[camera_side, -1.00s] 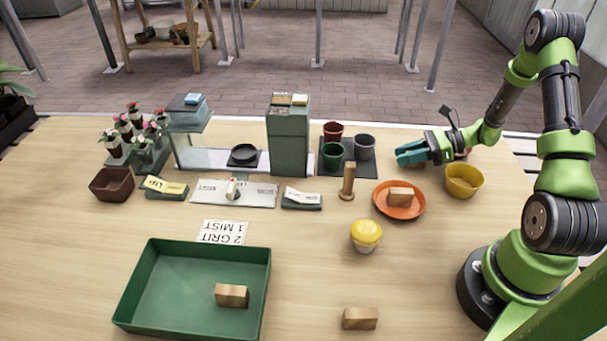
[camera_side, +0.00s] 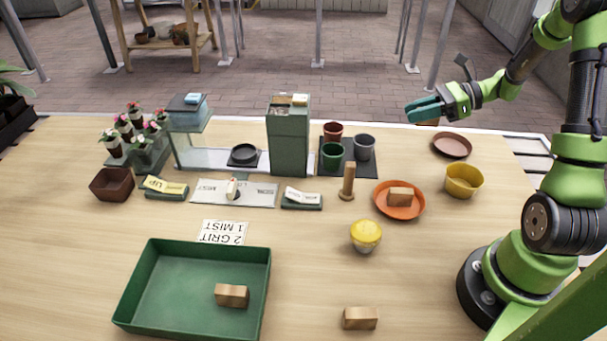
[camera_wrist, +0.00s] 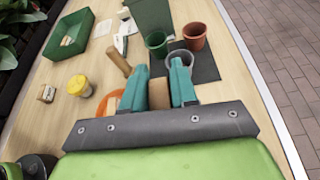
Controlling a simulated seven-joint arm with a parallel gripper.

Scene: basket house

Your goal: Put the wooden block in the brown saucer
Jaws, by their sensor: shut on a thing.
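My gripper (camera_side: 424,110) is raised above the far edge of the table, shut on a wooden block (camera_side: 428,122). In the wrist view the block (camera_wrist: 158,95) shows between the two teal fingers (camera_wrist: 161,68). The brown saucer (camera_side: 452,145) lies empty on the table, to the right of and below my gripper in the side view. It is not seen in the wrist view. Other wooden blocks sit in the orange saucer (camera_side: 381,204), in the green tray (camera_side: 160,290), and on the bare table at the front (camera_side: 360,318).
A yellow pot (camera_side: 463,182) stands just in front of the brown saucer. A wooden peg (camera_side: 348,182), a yellow-topped pot (camera_side: 366,235) and small pots on a dark mat (camera_side: 354,170) stand further left. A tall green box (camera_side: 288,140) stands behind.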

